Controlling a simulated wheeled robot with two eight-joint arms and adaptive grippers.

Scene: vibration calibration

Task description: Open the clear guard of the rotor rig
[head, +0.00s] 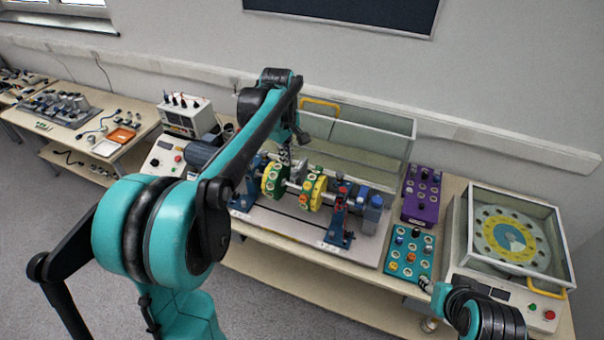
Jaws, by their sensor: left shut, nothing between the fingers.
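The rotor rig (300,222) stands on the middle bench, with green and yellow discs on its shaft. Its clear guard (365,140) stands raised behind the rotor, with its yellow handle (320,103) at the upper left and the shaft uncovered in front. My left arm reaches across from the left. My left gripper (285,157) points down, shut and empty, in front of the guard and above the green disc. The forearm hides part of the guard's left side. Of my right arm, the wrist shows at the lower right; its small visible tip does not show the finger state.
A purple box (421,194) and a teal control box (409,251) sit right of the rig. Further right is a disc device (510,240) under a clear lid. A meter box (187,119) stands left. A wall lies close behind the bench.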

